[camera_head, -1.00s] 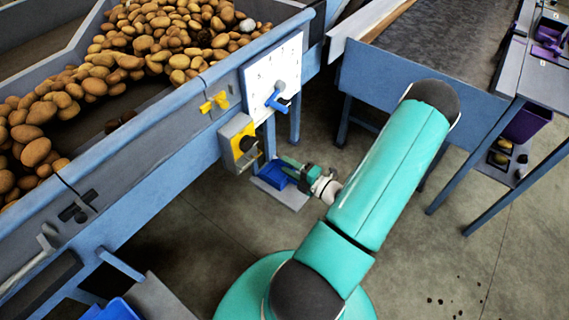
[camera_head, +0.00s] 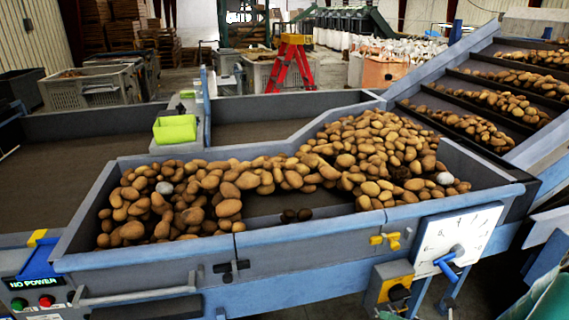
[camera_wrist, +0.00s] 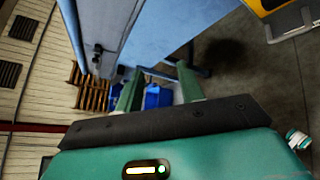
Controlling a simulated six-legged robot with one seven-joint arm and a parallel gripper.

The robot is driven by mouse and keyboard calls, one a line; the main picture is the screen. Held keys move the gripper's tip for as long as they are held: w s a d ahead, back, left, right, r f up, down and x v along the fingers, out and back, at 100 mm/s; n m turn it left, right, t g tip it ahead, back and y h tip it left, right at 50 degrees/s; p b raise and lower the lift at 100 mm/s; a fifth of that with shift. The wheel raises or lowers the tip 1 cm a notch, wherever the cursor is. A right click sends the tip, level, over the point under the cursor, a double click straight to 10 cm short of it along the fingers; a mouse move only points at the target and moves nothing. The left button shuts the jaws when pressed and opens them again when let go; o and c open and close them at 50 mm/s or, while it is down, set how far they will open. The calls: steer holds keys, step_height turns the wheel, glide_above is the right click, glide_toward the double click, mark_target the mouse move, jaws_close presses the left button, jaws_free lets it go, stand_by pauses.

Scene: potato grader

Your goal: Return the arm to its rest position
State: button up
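My gripper (camera_wrist: 160,76) shows in the wrist view with its two green fingers apart and nothing held between them. Blue bins (camera_wrist: 156,96) show beyond the fingers, and a blue machine panel (camera_wrist: 155,35) stands close above them. In the head view, only a teal part of my arm (camera_head: 545,300) shows at the lower right corner. I cannot make out the gripper there for sure.
The grader's hopper (camera_head: 290,232) full of potatoes (camera_head: 370,150) fills the middle. A white dial plate (camera_head: 440,235) with a blue lever (camera_head: 446,262) and a yellow switch box (camera_head: 392,284) stick out on its front. A control panel (camera_head: 40,292) reads "NO POWER". A conveyor (camera_head: 480,100) rises at right.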

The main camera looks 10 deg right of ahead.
steer(key=s+a+r+n+g+h, duration=0.2)
steer(key=a+r+n+g, duration=0.85)
steer(key=a+n, duration=0.7)
steer(key=s+a+r+n+t+h, duration=0.1)
steer(key=s+r+n+t+h, duration=0.1)
steer(key=r+n, duration=0.5)
steer(key=s+a+r+n+t+h, duration=0.2)
steer(key=r+n+h, duration=0.3)
steer(key=n, duration=0.9)
step_height(320, 180, up, 2)
steer(key=shift+s+a+r+h, duration=0.15)
steer(key=shift+s+h, duration=0.15)
steer(key=shift+s, duration=0.3)
steer(key=shift+a, duration=0.1)
